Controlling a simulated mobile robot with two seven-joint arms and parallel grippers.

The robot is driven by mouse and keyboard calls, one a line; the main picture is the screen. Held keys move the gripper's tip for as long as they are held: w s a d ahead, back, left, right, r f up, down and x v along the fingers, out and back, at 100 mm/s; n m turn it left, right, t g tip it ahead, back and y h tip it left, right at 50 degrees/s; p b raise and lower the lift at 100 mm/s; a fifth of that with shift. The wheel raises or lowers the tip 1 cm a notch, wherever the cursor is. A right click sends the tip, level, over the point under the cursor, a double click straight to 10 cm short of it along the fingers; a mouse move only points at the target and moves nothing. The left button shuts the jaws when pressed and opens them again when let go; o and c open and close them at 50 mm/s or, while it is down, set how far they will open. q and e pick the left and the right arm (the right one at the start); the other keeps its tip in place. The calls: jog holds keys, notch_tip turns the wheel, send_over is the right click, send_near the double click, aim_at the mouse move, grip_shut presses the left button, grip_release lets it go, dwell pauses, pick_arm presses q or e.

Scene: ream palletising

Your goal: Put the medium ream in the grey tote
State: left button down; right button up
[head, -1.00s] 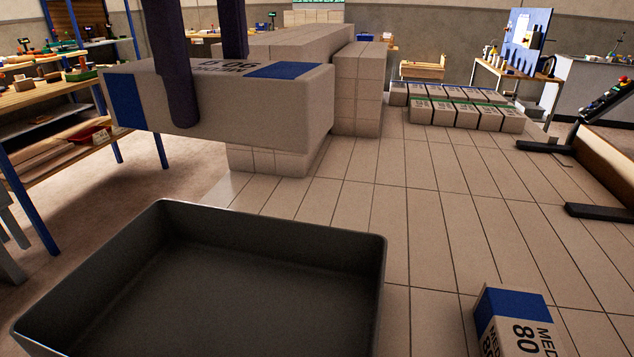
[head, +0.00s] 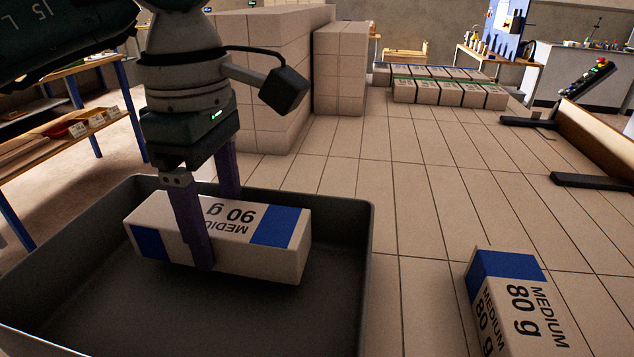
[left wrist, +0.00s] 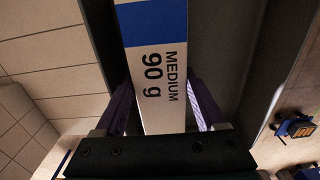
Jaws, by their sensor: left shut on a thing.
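The medium ream (head: 285,255), white with blue bands and the print "MEDIUM 90 g", is between the fingers of my left gripper (head: 218,225). The gripper is shut on it across its width. The ream is level and inside the walls of the grey tote (head: 345,190), in its back part. I cannot tell whether it touches the tote floor. In the left wrist view the ream (left wrist: 155,75) lies between the two purple fingers (left wrist: 160,105), with dark tote surfaces around it. My right gripper is not in view.
Another medium ream, marked 80 g (head: 515,300), lies right of the tote on the tiled stack top. Tall ream stacks (head: 340,65) stand behind the tote. Rows of reams (head: 450,92) lie farther back. A wooden shelf table (head: 60,135) stands at left.

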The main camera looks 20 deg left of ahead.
aim_at(216, 215)
pick_arm(q)
notch_tip(216, 215, down, 2)
jog(key=shift+f, duration=0.2)
jog(key=shift+f, duration=0.1)
grip_release()
notch_tip(216, 215, up, 12)
jog(key=p, duration=0.8)
jog(key=shift+r+p, duration=0.2)
jog(key=shift+p, duration=0.2)
